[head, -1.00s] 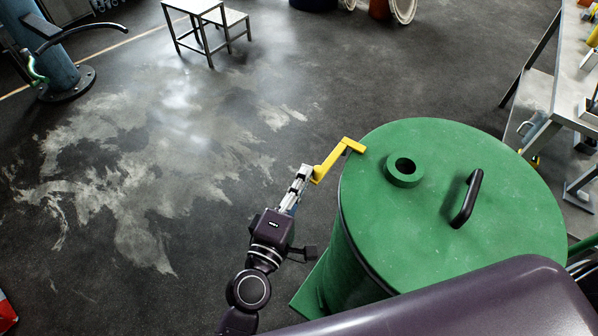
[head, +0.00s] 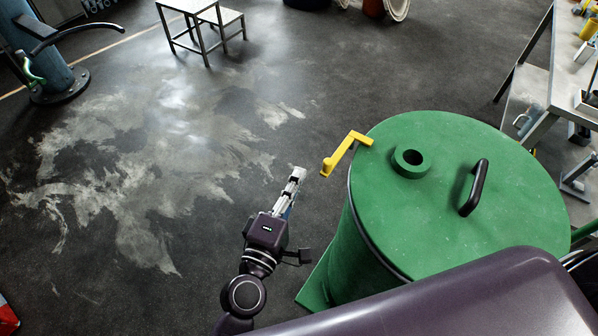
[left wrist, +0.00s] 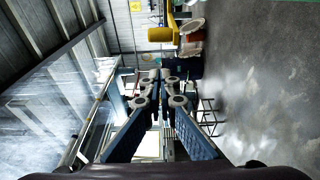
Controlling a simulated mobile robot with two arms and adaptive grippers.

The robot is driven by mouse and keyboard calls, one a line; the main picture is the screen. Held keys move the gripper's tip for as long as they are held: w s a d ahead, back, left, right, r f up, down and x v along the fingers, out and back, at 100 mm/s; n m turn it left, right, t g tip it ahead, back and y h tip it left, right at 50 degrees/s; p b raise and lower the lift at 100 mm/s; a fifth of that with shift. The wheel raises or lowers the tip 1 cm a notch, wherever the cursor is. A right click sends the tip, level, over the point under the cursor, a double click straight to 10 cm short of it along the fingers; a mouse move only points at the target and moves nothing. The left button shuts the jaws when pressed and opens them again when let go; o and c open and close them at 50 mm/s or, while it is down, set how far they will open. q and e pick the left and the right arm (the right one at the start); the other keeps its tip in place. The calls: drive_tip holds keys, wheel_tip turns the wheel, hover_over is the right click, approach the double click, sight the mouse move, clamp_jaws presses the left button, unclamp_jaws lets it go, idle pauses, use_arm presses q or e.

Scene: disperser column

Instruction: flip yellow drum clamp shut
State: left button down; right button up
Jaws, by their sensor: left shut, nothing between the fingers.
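The yellow drum clamp (head: 344,151) sits at the left edge of the green drum's lid (head: 440,235) in the head view. Its arm sticks out to the left, past the rim and away from the lid. My left gripper (head: 297,173) is shut and empty, to the left of the clamp's outer end, with a small gap between them. In the left wrist view, a yellow piece (left wrist: 160,34) shows above the shut fingers (left wrist: 160,78). My right gripper does not show.
The lid carries a green ring (head: 411,160) and a black handle (head: 473,188). A metal workbench (head: 545,120) stands at the right. A small step stool (head: 203,25) stands far back. The floor left of the drum is clear.

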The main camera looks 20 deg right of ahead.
use_arm(q)
drive_tip(key=s+b, duration=0.1)
drive_tip(key=s, duration=0.6)
drive_tip(key=shift+s+r, duration=0.15)
drive_tip(key=shift+s, duration=0.05)
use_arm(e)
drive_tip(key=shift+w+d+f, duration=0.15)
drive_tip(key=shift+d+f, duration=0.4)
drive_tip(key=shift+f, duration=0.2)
use_arm(q)
drive_tip(key=shift+d, duration=0.2)
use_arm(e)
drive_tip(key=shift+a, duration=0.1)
